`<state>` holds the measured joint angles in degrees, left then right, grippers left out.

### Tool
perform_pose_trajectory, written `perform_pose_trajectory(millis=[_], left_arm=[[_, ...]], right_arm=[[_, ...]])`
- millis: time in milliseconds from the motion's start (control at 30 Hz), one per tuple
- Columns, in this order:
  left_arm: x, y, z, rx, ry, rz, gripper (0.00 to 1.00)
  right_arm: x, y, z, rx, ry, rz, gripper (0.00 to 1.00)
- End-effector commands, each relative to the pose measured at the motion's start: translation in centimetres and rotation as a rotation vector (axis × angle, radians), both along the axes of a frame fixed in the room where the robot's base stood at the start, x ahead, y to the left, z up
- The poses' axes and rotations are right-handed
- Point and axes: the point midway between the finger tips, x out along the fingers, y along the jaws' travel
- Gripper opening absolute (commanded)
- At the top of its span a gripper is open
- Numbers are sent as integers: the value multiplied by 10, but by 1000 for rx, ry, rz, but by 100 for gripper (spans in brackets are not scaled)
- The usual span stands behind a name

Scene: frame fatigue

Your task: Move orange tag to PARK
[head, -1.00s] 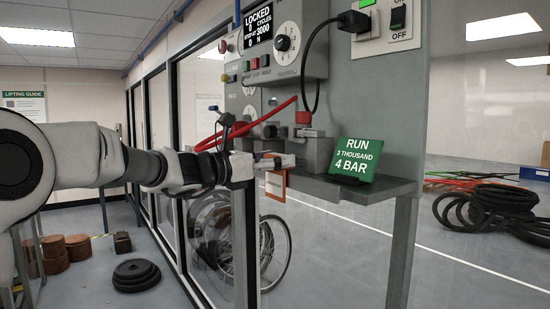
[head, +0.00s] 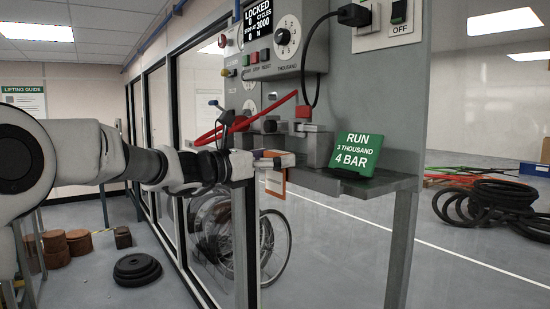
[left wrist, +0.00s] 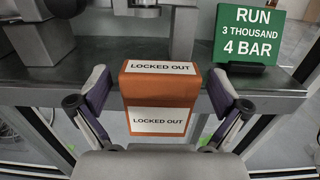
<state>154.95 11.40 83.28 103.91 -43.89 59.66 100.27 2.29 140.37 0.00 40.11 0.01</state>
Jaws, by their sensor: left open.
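The orange tag (left wrist: 160,92) hangs at the shelf's front edge, with white "LOCKED OUT" labels on its top and front faces. In the left wrist view it stands between the two spread fingers of my left gripper (left wrist: 160,97), with a gap on each side. In the head view the gripper (head: 283,160) is at the shelf's left front, and the tag (head: 275,184) shows partly below the fingers. No spot marked PARK can be read. My right gripper is not in view.
A green "RUN 3 THOUSAND 4 BAR" sign (head: 356,154) stands on the grey shelf (head: 372,187), right of the tag. Black tubing coils (head: 490,205) lie on the floor at right.

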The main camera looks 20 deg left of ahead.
Motion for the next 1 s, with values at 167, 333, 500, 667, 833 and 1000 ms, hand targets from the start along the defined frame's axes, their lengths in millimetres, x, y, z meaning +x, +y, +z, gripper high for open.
perform_pose_trajectory(millis=[167, 333, 500, 667, 833, 1000], left_arm=[[-7, 6, 0, -1, 0, 1, 100], [-36, 29, -1, -6, -1, 1, 100], [-71, 55, -3, -6, -2, 0, 100], [-90, 70, -5, -3, 0, 0, 100], [-95, 74, -6, 0, 0, 0, 100], [-95, 74, -6, 0, 0, 0, 100]], right_arm=[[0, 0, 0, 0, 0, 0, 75], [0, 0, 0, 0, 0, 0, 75], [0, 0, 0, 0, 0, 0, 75], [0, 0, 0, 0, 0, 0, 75], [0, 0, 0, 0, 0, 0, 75], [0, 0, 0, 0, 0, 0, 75]])
